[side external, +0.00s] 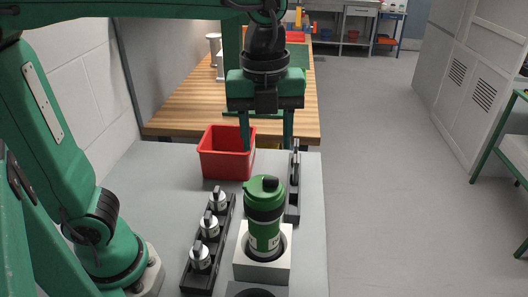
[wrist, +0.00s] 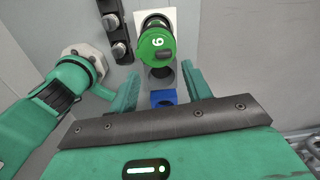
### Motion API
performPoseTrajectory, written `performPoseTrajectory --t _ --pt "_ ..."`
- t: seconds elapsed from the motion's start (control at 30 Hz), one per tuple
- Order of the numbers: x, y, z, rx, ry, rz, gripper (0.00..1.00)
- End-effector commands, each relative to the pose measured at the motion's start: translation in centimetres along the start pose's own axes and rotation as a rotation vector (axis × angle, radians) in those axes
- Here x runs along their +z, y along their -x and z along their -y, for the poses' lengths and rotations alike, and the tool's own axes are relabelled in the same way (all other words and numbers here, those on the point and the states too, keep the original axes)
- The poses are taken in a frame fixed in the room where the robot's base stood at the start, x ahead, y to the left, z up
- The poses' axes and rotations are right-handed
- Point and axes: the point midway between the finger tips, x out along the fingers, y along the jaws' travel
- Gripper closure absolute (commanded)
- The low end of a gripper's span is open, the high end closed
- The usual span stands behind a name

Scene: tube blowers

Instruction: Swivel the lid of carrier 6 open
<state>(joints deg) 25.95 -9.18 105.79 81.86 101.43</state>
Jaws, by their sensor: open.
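Carrier 6 (side external: 265,230) is a green bottle-like container with a dark band below its lid. It stands upright in a white block (side external: 251,268). Its green lid (side external: 264,190) sits on top. The wrist view shows the lid (wrist: 153,44) from above, with a white 6 and a dark grey tab (wrist: 166,56) at its edge. My gripper (side external: 267,142) is open and empty, fingers pointing down, higher than the lid and apart from it. In the wrist view, my gripper (wrist: 160,72) has its fingers spread below the lid in the picture.
A black rack (side external: 192,280) with silver-and-black pieces stands left of the carrier. A narrow dark rack (side external: 294,190) stands to its right. A red bin (side external: 226,158) is behind. A blue object (wrist: 163,98) shows between the fingers in the wrist view. The grey table's left part is clear.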

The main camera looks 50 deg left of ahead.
Motion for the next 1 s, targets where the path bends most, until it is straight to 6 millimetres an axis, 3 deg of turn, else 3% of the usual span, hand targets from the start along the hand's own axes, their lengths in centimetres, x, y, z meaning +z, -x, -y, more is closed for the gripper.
performPoseTrajectory --t 0.2,0.57,1.0 --pt "-0.7 0.1 0.8 0.027 -0.128 -0.007 0.51" --pt "-0.7 -0.5 0.8 0.027 -0.135 -0.007 0.51" --pt "-0.8 -5.2 0.6 0.028 -0.133 -0.008 0.51"
